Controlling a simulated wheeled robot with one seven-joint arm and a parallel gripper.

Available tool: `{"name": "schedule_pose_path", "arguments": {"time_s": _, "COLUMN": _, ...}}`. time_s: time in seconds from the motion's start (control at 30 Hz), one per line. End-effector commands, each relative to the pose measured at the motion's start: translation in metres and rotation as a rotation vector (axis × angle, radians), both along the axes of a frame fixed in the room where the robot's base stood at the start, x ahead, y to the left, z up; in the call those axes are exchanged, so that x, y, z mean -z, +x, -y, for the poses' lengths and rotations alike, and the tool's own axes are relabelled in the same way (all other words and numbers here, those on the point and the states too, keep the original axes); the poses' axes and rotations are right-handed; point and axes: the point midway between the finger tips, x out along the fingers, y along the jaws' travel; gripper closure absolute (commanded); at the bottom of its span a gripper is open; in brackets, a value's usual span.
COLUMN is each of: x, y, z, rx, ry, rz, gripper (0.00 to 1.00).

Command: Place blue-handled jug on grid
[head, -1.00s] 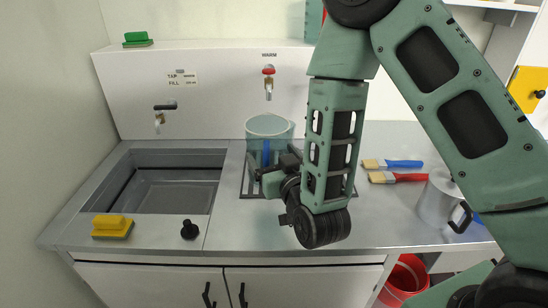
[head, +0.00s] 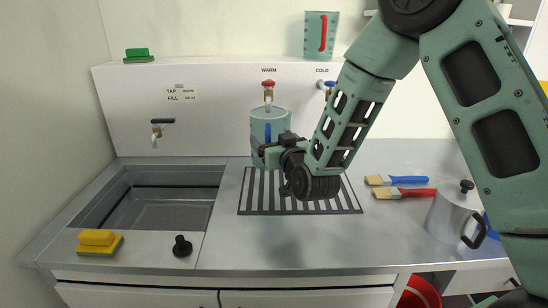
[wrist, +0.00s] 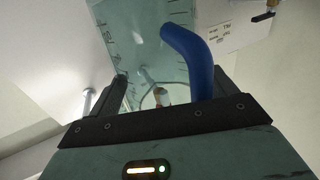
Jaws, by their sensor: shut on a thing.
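The blue-handled jug (head: 268,125) is a clear teal jug, upright, in front of the back panel below the WARM tap (head: 268,92). My gripper (head: 267,150) is shut on its blue handle and holds the jug above the grid. In the wrist view the blue handle (wrist: 190,55) stands between my gripper's fingers (wrist: 170,100), with the jug's marked wall (wrist: 135,30) behind it. The grid (head: 345,203) is a dark slatted drain panel in the counter, below and partly behind my gripper. My arm hides part of it.
A sink (head: 155,205) lies left of the grid, with a yellow sponge (head: 98,240) and black knob (head: 182,246) in front. A red-handled jug (head: 321,35) sits on the ledge.

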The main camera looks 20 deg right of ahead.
Motion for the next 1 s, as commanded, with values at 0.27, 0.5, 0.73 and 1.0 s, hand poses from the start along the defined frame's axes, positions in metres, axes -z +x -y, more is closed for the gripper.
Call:
{"name": "schedule_pose_path", "arguments": {"time_s": 0.27, "x": 0.028, "y": 0.016, "z": 0.005, "rx": 0.000, "ry": 0.001, "rz": -0.002, "gripper": 0.42}}
{"name": "schedule_pose_path", "arguments": {"time_s": 0.5, "x": 0.046, "y": 0.015, "z": 0.005, "rx": 0.000, "ry": 0.001, "rz": -0.003, "gripper": 0.42}}
{"name": "schedule_pose_path", "arguments": {"time_s": 0.73, "x": 0.067, "y": 0.018, "z": 0.006, "rx": 0.001, "ry": 0.000, "rz": 0.000, "gripper": 0.42}}
{"name": "schedule_pose_path", "arguments": {"time_s": 1.0, "x": 0.070, "y": 0.019, "z": 0.006, "rx": 0.000, "ry": 0.000, "rz": 0.001, "gripper": 0.42}}
